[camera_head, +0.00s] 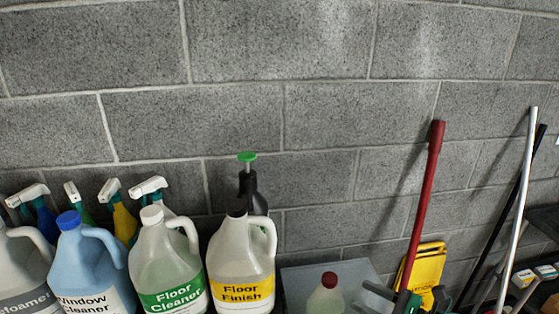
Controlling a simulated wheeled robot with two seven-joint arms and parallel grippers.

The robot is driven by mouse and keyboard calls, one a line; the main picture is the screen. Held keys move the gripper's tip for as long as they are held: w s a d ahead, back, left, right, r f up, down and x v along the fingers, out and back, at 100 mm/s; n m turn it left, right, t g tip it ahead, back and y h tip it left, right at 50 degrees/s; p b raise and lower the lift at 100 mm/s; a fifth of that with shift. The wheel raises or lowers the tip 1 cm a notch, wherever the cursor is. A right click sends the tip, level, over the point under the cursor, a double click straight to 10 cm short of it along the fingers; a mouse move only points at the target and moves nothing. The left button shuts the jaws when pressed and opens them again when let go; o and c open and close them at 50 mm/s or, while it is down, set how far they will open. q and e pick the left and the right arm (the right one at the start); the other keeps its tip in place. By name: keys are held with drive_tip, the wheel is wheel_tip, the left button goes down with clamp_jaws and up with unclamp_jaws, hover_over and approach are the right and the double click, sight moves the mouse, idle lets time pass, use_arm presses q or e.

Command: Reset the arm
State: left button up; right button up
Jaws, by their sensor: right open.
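My right gripper (384,294) shows only in part at the bottom edge, right of centre, as dark finger shapes in front of the red pole. It is open, and I see nothing held between its fingers. Most of its arm is out of the frame. My left gripper is not in view.
A row of jugs stands at the left, with a window cleaner jug (87,262), a floor cleaner jug (165,262) and a floor finish jug (240,262). Spray bottles stand behind. A red pole (425,200) and yellow sign (428,266) are at the right. A block wall (280,120) closes the back.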

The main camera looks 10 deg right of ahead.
drive_tip(key=f+m+h, duration=0.1)
drive_tip(key=m+h, duration=0.1)
drive_tip(key=m, duration=0.2)
drive_tip(key=a+f+m+t+h, duration=0.1)
drive_tip(key=f+m, duration=0.1)
drive_tip(key=m, duration=0.2)
drive_tip(key=s+a+f+m+h, duration=0.1)
drive_tip(key=m+h, duration=0.1)
drive_tip(key=m, duration=0.3)
drive_tip(key=shift+a+f+t+h, duration=0.2)
drive_tip(key=shift+t+h, duration=0.1)
drive_tip(key=shift+t, duration=0.1)
drive_tip(key=s+f+m+g+h, duration=0.45)
drive_tip(key=s+m, duration=0.65)
drive_tip(key=m, duration=0.4)
drive_tip(key=s+f+m+g+h, duration=0.3)
drive_tip(key=s+f+m+g, duration=0.25)
drive_tip(key=s+m, duration=0.7)
wheel_tip(320, 180, down, 31)
drive_tip(key=w+m+g, duration=0.2)
drive_tip(key=s+d+f, duration=0.1)
drive_tip(key=s+f, duration=0.8)
drive_tip(key=s+d+f+g, duration=0.1)
drive_tip(key=s+d+f, duration=0.1)
drive_tip(key=s+f, duration=0.8)
drive_tip(key=shift+d, duration=0.25)
